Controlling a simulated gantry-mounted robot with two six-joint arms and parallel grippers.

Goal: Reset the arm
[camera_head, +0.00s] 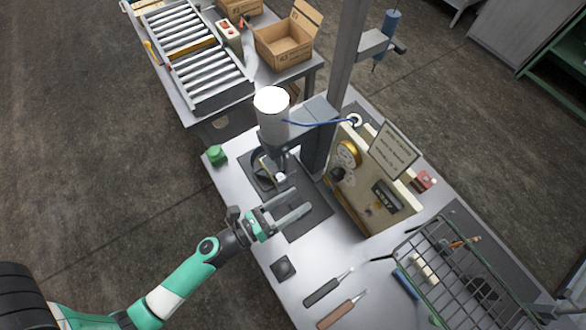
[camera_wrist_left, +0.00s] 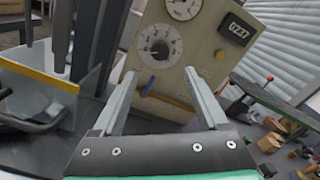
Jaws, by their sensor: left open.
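My left gripper (camera_head: 289,206) reaches in from the lower left in the head view, above the workbench (camera_head: 295,265). Its two fingers are spread and nothing is between them. It also shows in the left wrist view (camera_wrist_left: 165,95), with the fingers pointing at the beige control box. The control box (camera_head: 375,190) has dials and a display; in the left wrist view (camera_wrist_left: 180,60) the display reads 0237. A machine with a white cylinder (camera_head: 271,118) stands just behind the gripper over a dark plate. No pan can be made out clearly. My right gripper is not in view.
Two handled tools (camera_head: 321,292) lie at the bench's front, near a small dark block (camera_head: 283,268). A wire basket (camera_head: 418,240) sits at the right. A green object (camera_head: 217,154) stands at the left edge. A roller conveyor (camera_head: 206,72) and open cardboard box (camera_head: 284,48) are behind.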

